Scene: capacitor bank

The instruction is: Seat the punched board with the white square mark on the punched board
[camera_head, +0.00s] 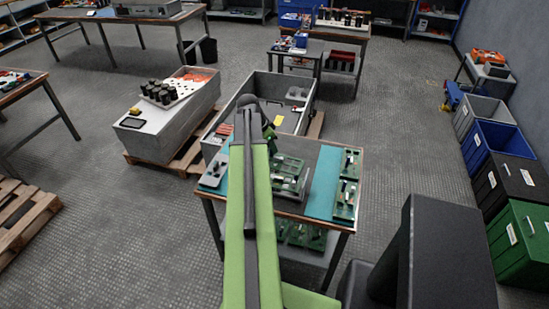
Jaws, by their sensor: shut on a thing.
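My green and black arm reaches out over a work table (325,167) with a teal top. The far end of the arm bends down behind its own upper link, so my jaws and anything in them are hidden. Green boards with small parts (289,165) lie on the table just right of my arm. More green boards (347,180) stand in a row at the table's right edge. I cannot make out a white square mark or punched holes on any board at this size.
A grey bin (313,92) stands behind the table. A grey crate (176,125) on a pallet, carrying a tray of black cylinders (165,92), is at left. More green boards (300,234) lie on the lower shelf. Coloured bins (505,178) line the right wall. The floor between is clear.

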